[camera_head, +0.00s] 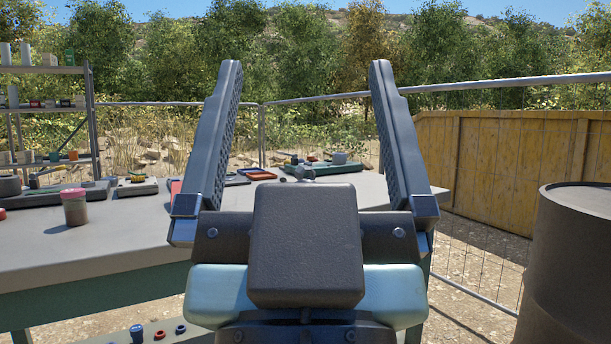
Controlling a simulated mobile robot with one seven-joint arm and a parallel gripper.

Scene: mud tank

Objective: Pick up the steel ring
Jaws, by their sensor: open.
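My gripper (305,68) fills the middle of the view, its two dark ridged fingers spread wide apart and nothing between them. It is in front of a grey-topped work table (125,235). I cannot pick out the steel ring for certain. A small grey metal piece (300,172) lies on the far part of the table, seen between the fingers, but its shape is too small to tell. My gripper's body hides part of the tabletop.
A jar with a pink lid (75,208) stands on the table's left. Several small rings, one red (160,335), lie below the tabletop. A green tray (335,168) holds small parts at the back. A dark barrel (570,265) stands at the right, before a yellow wall (500,165).

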